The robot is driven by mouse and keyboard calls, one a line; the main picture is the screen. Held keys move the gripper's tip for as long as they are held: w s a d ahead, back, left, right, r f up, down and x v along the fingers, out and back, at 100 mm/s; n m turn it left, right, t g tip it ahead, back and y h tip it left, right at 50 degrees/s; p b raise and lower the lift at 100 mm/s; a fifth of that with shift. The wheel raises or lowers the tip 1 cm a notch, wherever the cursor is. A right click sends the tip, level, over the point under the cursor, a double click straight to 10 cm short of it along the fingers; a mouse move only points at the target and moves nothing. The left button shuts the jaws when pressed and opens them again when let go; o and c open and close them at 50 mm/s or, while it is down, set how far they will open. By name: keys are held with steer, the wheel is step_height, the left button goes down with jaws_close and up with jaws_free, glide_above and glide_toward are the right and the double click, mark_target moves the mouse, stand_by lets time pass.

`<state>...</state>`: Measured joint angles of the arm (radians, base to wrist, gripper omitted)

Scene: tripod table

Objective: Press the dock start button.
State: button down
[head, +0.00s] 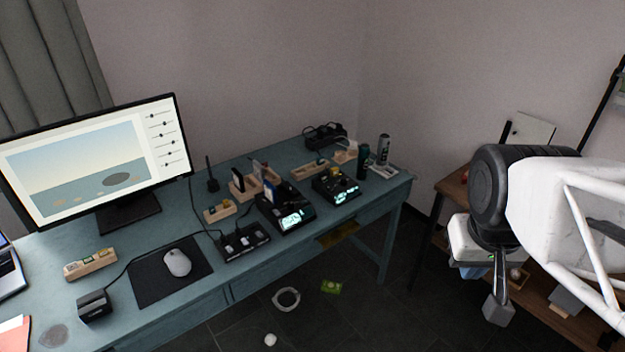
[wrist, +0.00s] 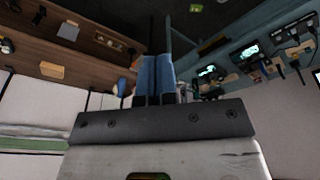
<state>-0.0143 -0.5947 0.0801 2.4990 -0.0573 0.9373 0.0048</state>
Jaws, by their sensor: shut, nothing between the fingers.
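Two black docks with lit displays stand on the teal desk. The larger dock (head: 290,219) holds upright cards or drives, and the smaller dock (head: 338,186) is to its right, near the desk's right end. They also show in the wrist view, as one dock (wrist: 209,72) and another dock (wrist: 249,54). The start button is too small to make out on either. My gripper (wrist: 156,62) has blue fingers held together, with nothing between them. In the head view it is partly hidden by my arm, at the right, apart from the desk and docks.
The teal desk (head: 180,220) also carries a monitor (head: 90,160), a mouse (head: 177,262), a black multi-slot unit (head: 243,241) and wooden holders. A wooden shelf unit (head: 452,188) stands at the right.

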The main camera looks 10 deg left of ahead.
steer(key=w+a+n+h, duration=0.3)
steer(key=w+n, duration=0.2)
steer(key=w, duration=1)
steer(key=n+t+h, duration=0.2)
steer(key=n+t, duration=0.3)
steer(key=n, duration=0.9)
glide_above(304, 202)
step_height(304, 202, down, 20)
steer(key=shift+r, duration=0.15)
steer(key=shift+f, duration=4.35)
steer(key=shift+f, duration=0.55)
